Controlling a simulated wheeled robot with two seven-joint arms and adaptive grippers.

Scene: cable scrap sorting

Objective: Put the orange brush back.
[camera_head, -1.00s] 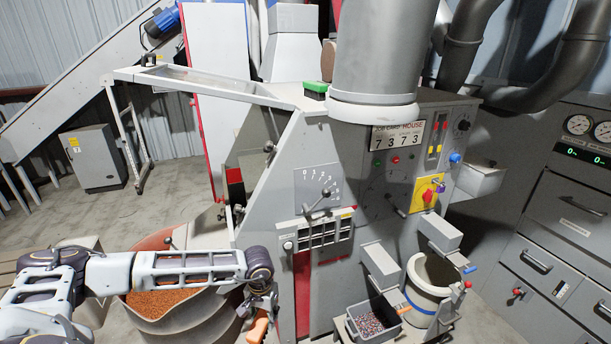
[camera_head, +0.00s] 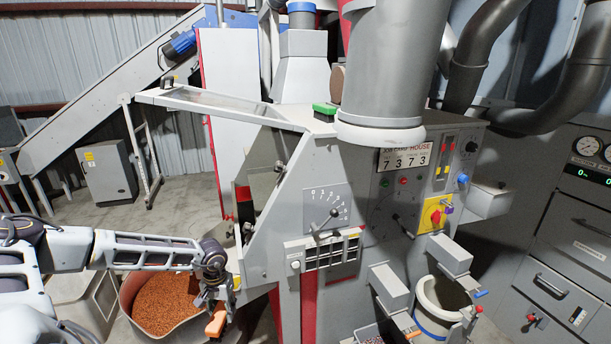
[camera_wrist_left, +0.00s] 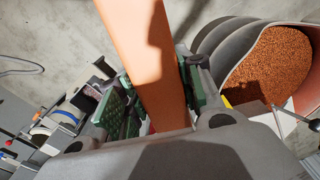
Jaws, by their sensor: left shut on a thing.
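The orange brush (camera_head: 216,322) hangs below my left gripper (camera_head: 211,300), at the right side of the tub of copper-coloured granules (camera_head: 168,303). My left gripper is shut on the brush. In the left wrist view, the brush (camera_wrist_left: 150,60) is a broad, flat orange piece between green finger pads (camera_wrist_left: 117,112). Its bristles cannot be made out. My right gripper is not in view.
The grey machine with its lever dial (camera_head: 331,211) stands right of my left gripper. A white bucket with a blue band (camera_head: 430,327) and a small tray of granules (camera_head: 368,338) stand at its front right. Concrete floor shows at the left.

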